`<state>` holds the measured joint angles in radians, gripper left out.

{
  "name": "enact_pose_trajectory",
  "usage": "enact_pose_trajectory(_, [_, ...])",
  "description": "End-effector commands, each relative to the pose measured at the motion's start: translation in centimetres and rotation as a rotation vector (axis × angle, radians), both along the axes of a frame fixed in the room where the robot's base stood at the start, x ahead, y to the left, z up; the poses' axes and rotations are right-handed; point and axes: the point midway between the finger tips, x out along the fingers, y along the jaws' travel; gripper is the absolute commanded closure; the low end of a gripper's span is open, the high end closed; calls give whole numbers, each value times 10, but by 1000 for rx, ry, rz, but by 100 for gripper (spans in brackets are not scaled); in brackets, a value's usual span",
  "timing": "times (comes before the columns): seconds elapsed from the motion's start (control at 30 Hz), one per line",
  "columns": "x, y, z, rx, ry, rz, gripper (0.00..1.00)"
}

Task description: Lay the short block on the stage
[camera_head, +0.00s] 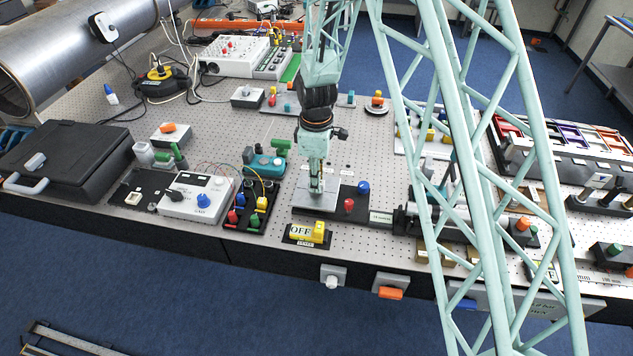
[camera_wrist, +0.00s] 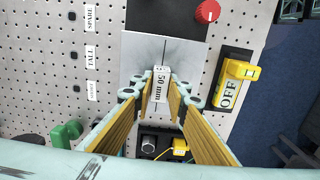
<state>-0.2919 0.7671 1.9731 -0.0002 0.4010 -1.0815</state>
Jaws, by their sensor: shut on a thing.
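My gripper (camera_head: 316,188) points down over the stage, a pale metal plate (camera_head: 301,192) on a dark base. In the wrist view my gripper (camera_wrist: 160,92) is shut on a small pale block (camera_wrist: 160,84) marked "50 mm", held between the two fingertips. The block lies over the near part of the stage (camera_wrist: 139,52) in that view. I cannot tell whether its underside touches the plate. In the head view the fingers hide most of the block.
A red knob (camera_head: 349,204) and a blue knob (camera_head: 363,187) stand right of the stage. A yellow OFF switch (camera_head: 306,233) is in front. Labels SPARE, TALL and SHORT (camera_wrist: 91,91) mark the perforated table. A green-handled item (camera_wrist: 66,132) stands nearby.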

Motion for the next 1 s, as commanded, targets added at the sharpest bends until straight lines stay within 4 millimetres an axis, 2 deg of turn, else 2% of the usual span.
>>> enact_pose_trajectory(0.27, [0, 0, -4, 0, 0, 0, 98])
enact_pose_trajectory(0.3, [0, 0, -4, 0, 0, 0, 84])
enact_pose_trajectory(0.43, [0, 0, -3, 0, 0, 0, 72])
enact_pose_trajectory(1.0, [0, 0, 2, 0, 0, 0, 72])
